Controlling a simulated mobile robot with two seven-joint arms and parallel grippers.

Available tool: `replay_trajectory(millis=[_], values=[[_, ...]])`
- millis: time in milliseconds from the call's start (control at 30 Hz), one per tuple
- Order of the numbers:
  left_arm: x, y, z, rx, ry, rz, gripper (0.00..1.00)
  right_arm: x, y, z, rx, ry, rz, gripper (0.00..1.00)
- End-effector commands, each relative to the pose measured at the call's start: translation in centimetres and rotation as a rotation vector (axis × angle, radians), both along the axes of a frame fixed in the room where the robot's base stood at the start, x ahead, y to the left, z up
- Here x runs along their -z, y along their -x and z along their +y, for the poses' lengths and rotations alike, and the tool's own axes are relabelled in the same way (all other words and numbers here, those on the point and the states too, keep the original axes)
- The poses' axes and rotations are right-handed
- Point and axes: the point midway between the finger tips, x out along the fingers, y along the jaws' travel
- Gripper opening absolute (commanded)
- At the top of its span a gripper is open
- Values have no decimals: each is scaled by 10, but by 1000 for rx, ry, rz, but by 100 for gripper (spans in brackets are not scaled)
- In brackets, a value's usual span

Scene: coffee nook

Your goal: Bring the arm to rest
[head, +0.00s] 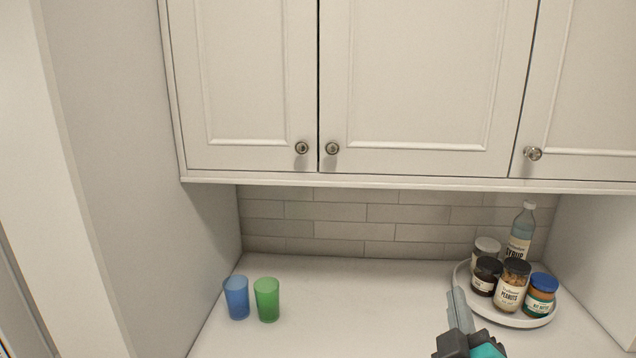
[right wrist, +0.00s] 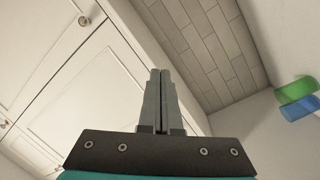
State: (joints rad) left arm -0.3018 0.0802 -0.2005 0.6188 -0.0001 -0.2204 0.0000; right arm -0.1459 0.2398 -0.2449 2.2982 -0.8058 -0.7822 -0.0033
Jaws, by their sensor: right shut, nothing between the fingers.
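My right gripper (head: 459,309) comes up from the bottom edge of the head view, in front of the round tray at the right of the counter. In the right wrist view its two grey fingers (right wrist: 160,75) are together with nothing between them. They point toward the tiled backsplash and the underside of the wall cabinets. My left gripper is not in view.
A blue cup (head: 236,298) and a green cup (head: 267,299) stand side by side on the counter (head: 350,310). The round white tray (head: 508,321) holds several jars and a syrup bottle (head: 521,235). Closed cabinets (head: 420,90) hang above. The counter's middle is clear.

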Motion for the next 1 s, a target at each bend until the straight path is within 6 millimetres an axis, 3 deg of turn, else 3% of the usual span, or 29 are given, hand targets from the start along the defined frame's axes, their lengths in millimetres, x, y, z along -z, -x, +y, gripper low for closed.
replay_trajectory(millis=[33, 100, 200, 300, 400, 567, 867, 1000], values=[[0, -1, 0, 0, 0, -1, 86, 37, 16, -7, 34, -110, 125, 0], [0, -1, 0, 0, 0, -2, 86, 84, 41, -11, 78, -249, 295, 0], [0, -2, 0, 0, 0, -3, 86, 140, 83, -6, 127, -413, 525, 0], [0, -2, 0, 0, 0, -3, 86, 178, 125, 5, 158, -535, 721, 0], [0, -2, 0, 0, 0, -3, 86, 205, 167, 20, 178, -631, 895, 0], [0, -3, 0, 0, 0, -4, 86, 229, 232, 44, 192, -754, 1149, 0], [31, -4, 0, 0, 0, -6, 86, 335, 222, 47, 203, -750, 1192, 0], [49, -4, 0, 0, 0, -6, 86, 398, 224, 48, 210, -746, 1214, 0]])
